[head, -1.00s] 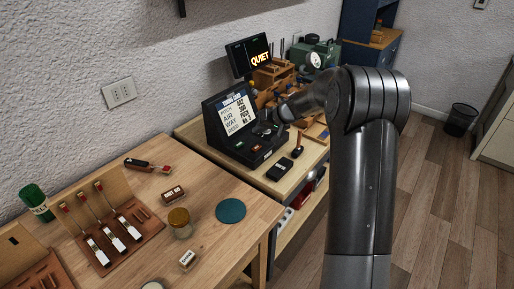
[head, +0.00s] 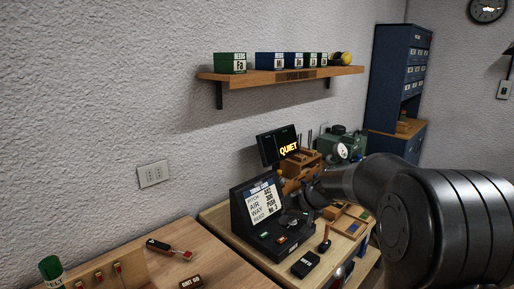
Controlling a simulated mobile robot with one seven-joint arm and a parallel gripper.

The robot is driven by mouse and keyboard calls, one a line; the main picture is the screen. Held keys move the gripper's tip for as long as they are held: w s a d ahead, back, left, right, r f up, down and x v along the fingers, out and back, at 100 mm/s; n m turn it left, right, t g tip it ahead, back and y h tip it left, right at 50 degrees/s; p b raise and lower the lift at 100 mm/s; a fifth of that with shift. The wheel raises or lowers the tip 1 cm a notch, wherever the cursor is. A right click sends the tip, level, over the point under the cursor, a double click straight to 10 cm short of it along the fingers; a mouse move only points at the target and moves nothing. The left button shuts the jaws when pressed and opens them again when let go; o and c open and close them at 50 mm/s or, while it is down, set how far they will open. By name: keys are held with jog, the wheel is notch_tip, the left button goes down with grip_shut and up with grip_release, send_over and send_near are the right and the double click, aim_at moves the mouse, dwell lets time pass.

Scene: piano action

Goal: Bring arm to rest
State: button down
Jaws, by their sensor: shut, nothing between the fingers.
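My dark grey arm (head: 440,215) fills the lower right of the head view and reaches left. At its far end my gripper (head: 301,207) shows small and dark over the right side of the black console, and I see nothing held in it. Its fingertips are hard to make out against the console, and whether it touches the console I cannot tell.
A wall shelf (head: 290,76) holds several labelled boxes. A green machine (head: 345,145) and a blue cabinet (head: 392,90) stand at the back. A black block (head: 306,263) lies at the bench front. A red-ended tool (head: 170,249) lies on the nearer table (head: 200,262).

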jog(key=s+d+r+h, duration=0.1)
jog(key=s+r+h, duration=0.35)
jog(key=s, duration=1.35)
jog(key=s+d, duration=0.2)
jog(key=s, duration=0.6)
jog(key=s+d+m+h, duration=0.1)
jog(key=s+d, duration=0.2)
jog(key=s, duration=0.5)
jog(key=shift+s+m+t, duration=0.25)
jog(key=shift+m+t, duration=0.05)
